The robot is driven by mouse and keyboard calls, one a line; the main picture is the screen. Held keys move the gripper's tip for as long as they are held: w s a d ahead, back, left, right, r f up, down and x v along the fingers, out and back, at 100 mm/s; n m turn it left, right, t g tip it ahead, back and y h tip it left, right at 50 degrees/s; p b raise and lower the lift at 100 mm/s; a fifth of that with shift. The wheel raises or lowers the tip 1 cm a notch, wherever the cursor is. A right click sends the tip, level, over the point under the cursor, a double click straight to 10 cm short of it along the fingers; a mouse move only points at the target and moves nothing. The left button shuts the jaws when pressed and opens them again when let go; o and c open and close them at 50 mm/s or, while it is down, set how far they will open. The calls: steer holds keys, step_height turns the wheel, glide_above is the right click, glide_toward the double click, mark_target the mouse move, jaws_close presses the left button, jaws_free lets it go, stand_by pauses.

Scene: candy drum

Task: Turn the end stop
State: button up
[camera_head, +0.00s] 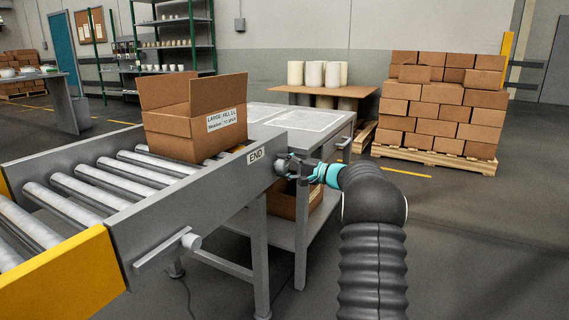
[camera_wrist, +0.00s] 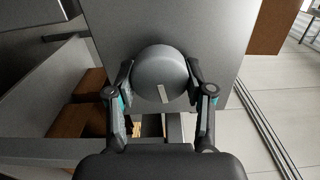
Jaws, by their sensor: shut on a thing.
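The end stop knob (camera_wrist: 162,72) is a round grey knob with a pale mark low on its face. It sits on the grey end panel of the roller conveyor, beside the END label (camera_head: 256,155). My gripper (camera_head: 290,166) is at the conveyor's far end. In the wrist view my gripper (camera_wrist: 161,92) has one finger on each side of the knob, shut on it. In the head view the knob is mostly hidden by my gripper. An open cardboard box (camera_head: 197,120) with a white label stands on the rollers near that end.
The conveyor's side rail (camera_head: 190,205) runs from the near left to the knob. A grey table (camera_head: 290,118) with shallow trays stands behind it. Cardboard boxes (camera_head: 440,105) are stacked on a pallet at the right. The floor at the right is clear.

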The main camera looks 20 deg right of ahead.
steer(key=shift+d+m+p, duration=0.1)
steer(key=shift+m+p, duration=0.25)
steer(key=shift+m, duration=0.55)
steer(key=o, duration=1.2)
steer(key=shift+c, duration=0.2)
steer(key=v, duration=1.2)
